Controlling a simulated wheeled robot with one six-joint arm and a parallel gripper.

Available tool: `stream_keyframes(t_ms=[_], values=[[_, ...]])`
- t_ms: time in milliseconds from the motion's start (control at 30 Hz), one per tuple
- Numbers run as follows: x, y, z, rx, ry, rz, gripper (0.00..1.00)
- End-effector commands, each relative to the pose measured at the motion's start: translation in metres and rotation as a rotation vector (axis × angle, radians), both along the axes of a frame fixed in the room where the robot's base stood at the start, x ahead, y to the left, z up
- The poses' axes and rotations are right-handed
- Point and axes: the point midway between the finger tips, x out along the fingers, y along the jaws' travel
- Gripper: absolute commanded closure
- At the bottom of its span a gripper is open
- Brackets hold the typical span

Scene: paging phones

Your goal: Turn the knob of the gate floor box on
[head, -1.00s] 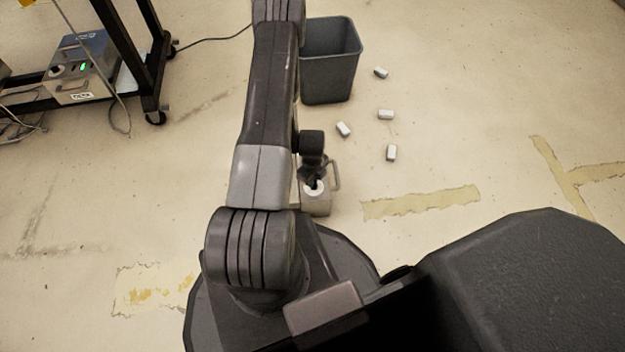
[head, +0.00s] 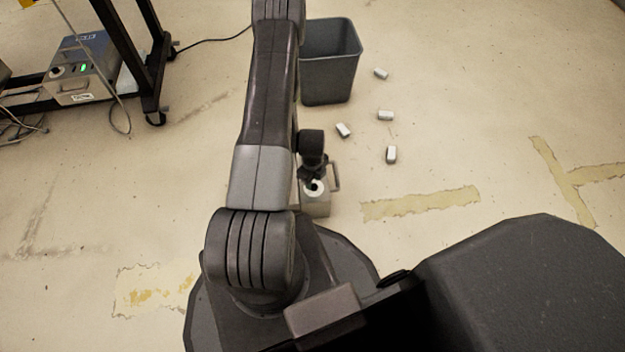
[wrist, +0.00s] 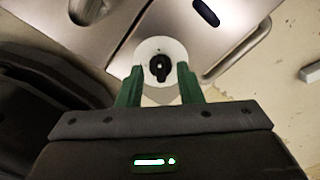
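A small grey metal floor box (head: 316,205) with a side handle stands on the floor close to my base. In the wrist view its top (wrist: 225,45) carries a white round dial (wrist: 150,50) with a black knob (wrist: 160,70) at its centre. A dark, unlit oval window (wrist: 205,12) is on the same top. My gripper (wrist: 159,67) is open, its green fingers at either side of the knob. I cannot tell whether they touch it. In the head view my wrist hides part of the box. No name on it is readable.
A second box with a lit green window (head: 83,68) sits on a black wheeled cart at the upper left. A grey bin (head: 330,85) stands beyond my arm. Several small white blocks (head: 385,115) lie right of it. The floor at right is mostly clear.

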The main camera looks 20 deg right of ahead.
Motion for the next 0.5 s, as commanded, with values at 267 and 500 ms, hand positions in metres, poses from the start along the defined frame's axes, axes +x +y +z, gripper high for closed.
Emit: stream_keyframes(t_ms=[267, 500], values=[[0.001, 0.0, 0.064, -0.002, -0.003, 0.0, 0.67], [0.001, 0.0, 0.111, -0.001, -0.003, 0.0, 0.67]])
